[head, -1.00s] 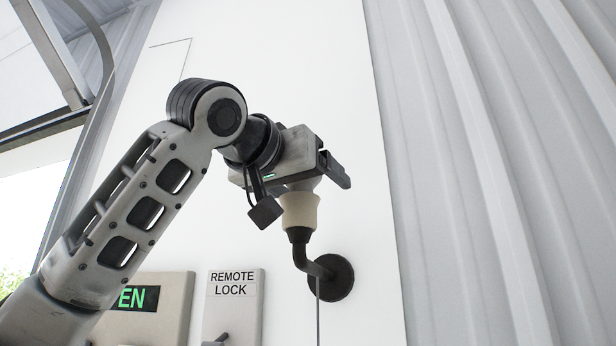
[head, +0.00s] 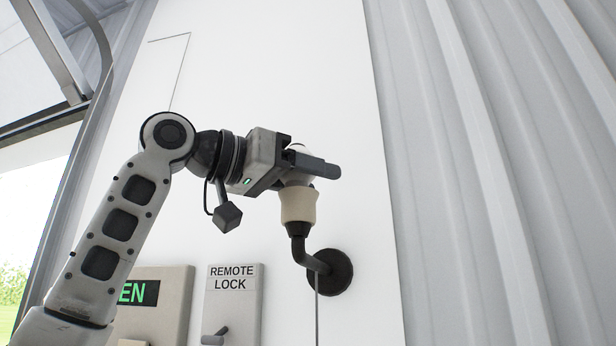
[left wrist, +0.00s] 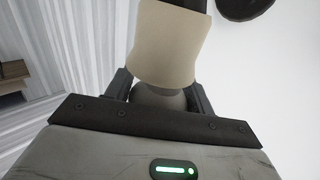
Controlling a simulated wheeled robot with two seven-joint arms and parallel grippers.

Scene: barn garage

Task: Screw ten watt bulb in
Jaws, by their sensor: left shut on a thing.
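The lamp socket (head: 298,205) is cream coloured and opens upward on a black bent arm fixed to a round black wall plate (head: 333,272). In the left wrist view the bulb (left wrist: 158,97) shows as a grey round shape between the fingers, right against the socket (left wrist: 168,45). The bulb's base and thread are hidden, so I cannot tell how deep it sits. My right gripper is out of view.
A sign panel (head: 168,285) with green letters "EN" and a "REMOTE LOCK" panel (head: 233,292) with a small lever are on the white wall below left. Corrugated metal wall (head: 490,150) is at the right. The wall above the lamp is clear.

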